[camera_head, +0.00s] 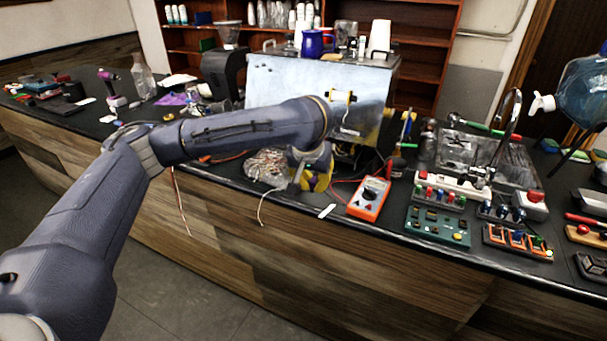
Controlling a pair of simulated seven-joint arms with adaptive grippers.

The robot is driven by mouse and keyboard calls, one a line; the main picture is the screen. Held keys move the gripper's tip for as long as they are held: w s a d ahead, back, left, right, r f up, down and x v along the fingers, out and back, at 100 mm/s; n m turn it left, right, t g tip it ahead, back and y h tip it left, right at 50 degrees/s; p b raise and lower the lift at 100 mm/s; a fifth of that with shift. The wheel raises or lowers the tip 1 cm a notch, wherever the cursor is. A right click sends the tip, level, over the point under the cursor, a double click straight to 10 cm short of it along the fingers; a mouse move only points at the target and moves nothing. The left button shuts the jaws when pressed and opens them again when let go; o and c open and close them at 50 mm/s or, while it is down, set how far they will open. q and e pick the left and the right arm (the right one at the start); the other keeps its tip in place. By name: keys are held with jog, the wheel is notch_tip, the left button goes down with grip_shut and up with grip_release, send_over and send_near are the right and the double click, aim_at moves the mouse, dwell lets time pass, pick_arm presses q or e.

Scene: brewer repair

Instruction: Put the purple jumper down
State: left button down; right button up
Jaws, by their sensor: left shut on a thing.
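My left arm reaches in from the left across the counter. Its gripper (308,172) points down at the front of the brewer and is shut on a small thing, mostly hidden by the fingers. A purple and yellow patch (320,180) shows right at the fingers, and I take the purple there to be the jumper. Its ends and whether it touches the counter cannot be made out. The brewer (275,80) is a pale metal box with an open, dark lower part behind my gripper. My right gripper is not in view.
An orange multimeter (369,198) lies just right of the gripper. A green board (437,226) and switch blocks (517,241) lie farther right, before the sink tap (512,125). A clear bag (268,166) lies left of the gripper. Loose wires hang over the counter's front edge.

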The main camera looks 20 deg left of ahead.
pick_arm(q)
jog(key=w+a+r+m+h, duration=0.1)
jog(key=w+a+r+m, duration=0.1)
jog(key=w+a+r, duration=0.4)
jog(key=w+a+r+m, duration=0.15)
jog(key=w+a, duration=0.25)
jog(key=w, duration=0.4)
jog(key=shift+n, duration=0.25)
jog(key=f, duration=2)
jog(key=shift+s+d, duration=0.1)
jog(key=shift+s, duration=0.25)
jog(key=c, duration=1.5)
grip_release()
jog(key=shift+w+r, duration=0.1)
jog(key=shift+r, duration=0.1)
jog(key=shift+r, duration=0.1)
jog(key=v, duration=1.2)
